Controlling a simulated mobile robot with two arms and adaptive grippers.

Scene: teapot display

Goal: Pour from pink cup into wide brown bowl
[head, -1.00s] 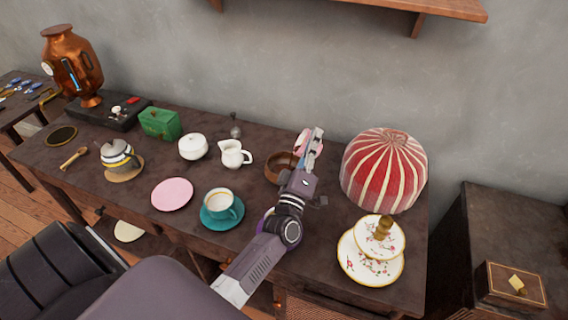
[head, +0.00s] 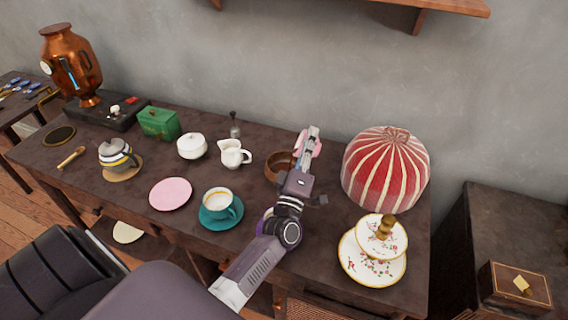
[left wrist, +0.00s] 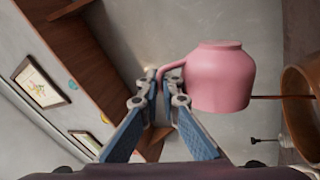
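The pink cup (left wrist: 222,78) is held by its handle between the fingertips of my left gripper (left wrist: 163,85) in the left wrist view. The cup is tipped onto its side, with its foot at the picture's top; its inside is hidden. A thin dark brown streak, like a stream of liquid, runs from the cup's rim toward the wide brown bowl (left wrist: 300,88). In the head view my left gripper (head: 308,143) is above and just right of the bowl (head: 274,172), covering part of it. Pink parts of the cup (head: 315,150) show beside the fingers. My right gripper is out of view.
A red striped dome (head: 385,172) stands close right of the gripper, with a tiered plate stand (head: 360,272) in front. A white creamer (head: 232,152) stands left of the bowl. A teal cup and saucer (head: 215,222) and a pink plate (head: 170,193) are further left.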

